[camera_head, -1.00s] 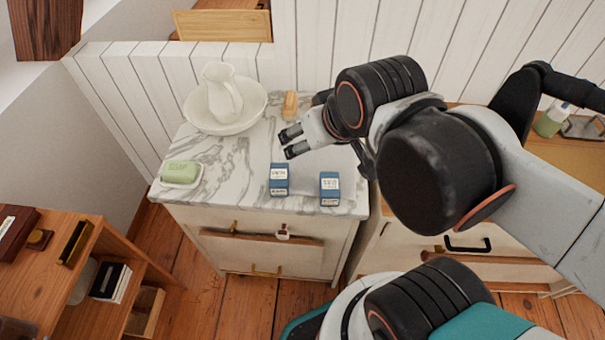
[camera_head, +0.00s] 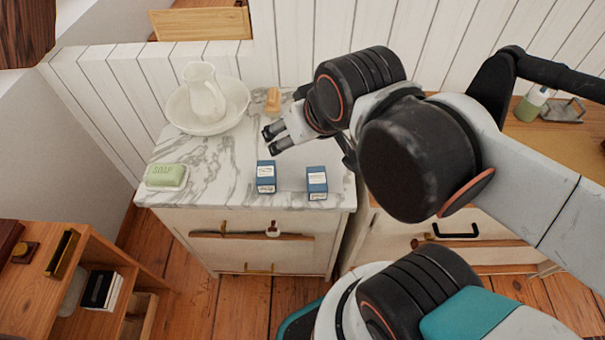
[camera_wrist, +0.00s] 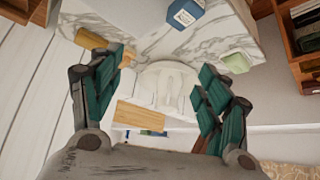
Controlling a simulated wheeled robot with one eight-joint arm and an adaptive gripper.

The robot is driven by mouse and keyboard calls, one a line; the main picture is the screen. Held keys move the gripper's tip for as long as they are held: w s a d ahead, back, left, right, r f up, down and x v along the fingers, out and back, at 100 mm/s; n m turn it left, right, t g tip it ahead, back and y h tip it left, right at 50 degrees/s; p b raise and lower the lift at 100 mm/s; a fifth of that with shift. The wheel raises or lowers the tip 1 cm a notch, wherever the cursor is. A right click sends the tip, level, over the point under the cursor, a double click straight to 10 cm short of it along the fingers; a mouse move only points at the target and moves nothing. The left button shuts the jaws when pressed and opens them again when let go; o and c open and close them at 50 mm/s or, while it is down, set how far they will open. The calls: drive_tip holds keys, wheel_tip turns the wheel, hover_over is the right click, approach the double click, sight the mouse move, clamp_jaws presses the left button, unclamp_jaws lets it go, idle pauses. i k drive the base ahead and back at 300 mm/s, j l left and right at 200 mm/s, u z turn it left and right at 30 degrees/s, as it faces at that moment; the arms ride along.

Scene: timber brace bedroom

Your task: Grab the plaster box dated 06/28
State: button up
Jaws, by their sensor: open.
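Two blue boxes with white labels stand on the marble top (camera_head: 215,160), apart from each other. The left blue box (camera_head: 266,177) and the right blue box (camera_head: 317,183) are near its front edge. Their label dates are too small to read. One blue box (camera_wrist: 186,12) shows at the top of the wrist view; I cannot tell which of the two it is. My gripper (camera_head: 268,141) is open and empty, above the marble top and behind the left box. Its fingers (camera_wrist: 160,88) are spread in the wrist view.
A white pitcher (camera_head: 203,92) stands in a basin (camera_head: 238,112) at the back left. A green soap (camera_head: 166,175) lies at the front left, and a small tan block (camera_head: 273,100) at the back. A wooden shelf unit (camera_head: 110,255) is at lower left.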

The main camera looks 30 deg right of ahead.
sight(266, 180)
drive_tip(key=k+j+z, duration=0.3)
drive_tip(key=k, duration=0.15)
drive_tip(key=k+j+z, duration=0.3)
drive_tip(key=k, duration=0.15)
drive_tip(key=k+z, duration=0.35)
drive_tip(key=k, duration=0.1)
